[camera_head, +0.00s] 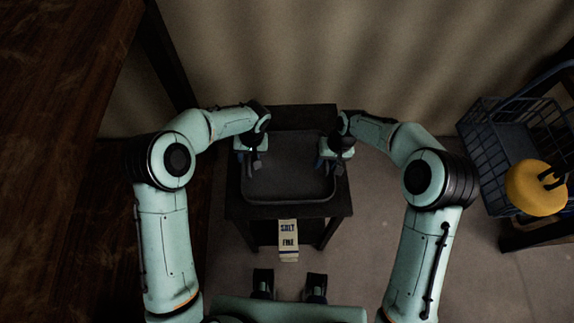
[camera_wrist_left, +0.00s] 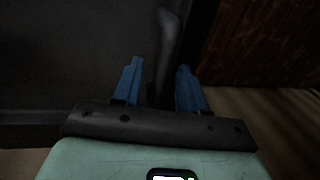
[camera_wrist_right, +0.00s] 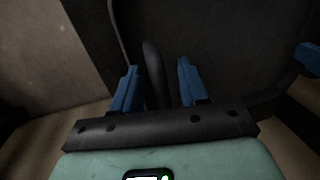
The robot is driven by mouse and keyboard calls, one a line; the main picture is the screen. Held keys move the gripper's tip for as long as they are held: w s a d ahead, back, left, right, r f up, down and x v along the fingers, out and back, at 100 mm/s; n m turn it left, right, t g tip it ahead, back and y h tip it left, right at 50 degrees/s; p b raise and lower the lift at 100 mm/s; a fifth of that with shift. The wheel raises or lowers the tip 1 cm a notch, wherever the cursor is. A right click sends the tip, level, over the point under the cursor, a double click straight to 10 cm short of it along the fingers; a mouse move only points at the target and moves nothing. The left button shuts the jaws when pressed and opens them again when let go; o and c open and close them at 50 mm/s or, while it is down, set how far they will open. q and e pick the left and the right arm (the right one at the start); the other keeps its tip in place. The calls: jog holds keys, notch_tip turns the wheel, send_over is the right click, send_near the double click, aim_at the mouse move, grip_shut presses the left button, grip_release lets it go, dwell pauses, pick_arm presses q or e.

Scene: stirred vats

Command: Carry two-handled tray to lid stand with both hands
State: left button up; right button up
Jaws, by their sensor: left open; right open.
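The dark two-handled tray (camera_head: 288,183) sits on a small dark stand (camera_head: 341,203) straight ahead of me. My left gripper (camera_head: 252,162) is over its left side and my right gripper (camera_head: 331,162) over its right side. In the left wrist view, a dark handle (camera_wrist_left: 167,50) stands between the open blue fingers (camera_wrist_left: 158,88). In the right wrist view, a curved dark handle (camera_wrist_right: 153,68) lies between the open blue fingers (camera_wrist_right: 157,86). I cannot tell whether any finger touches a handle. Whether the small stand is the lid stand is unclear.
A pale box marked as salt (camera_head: 288,240) is at the stand's near side. A blue wire basket (camera_head: 515,130) and a yellow round thing with dark handles (camera_head: 535,188) are at right. A brown wooden surface (camera_head: 60,80) fills the left. Floor right of the stand is clear.

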pick_arm(q)
grip_shut()
pick_arm(e)
grip_shut()
jog(key=shift+r, duration=0.1)
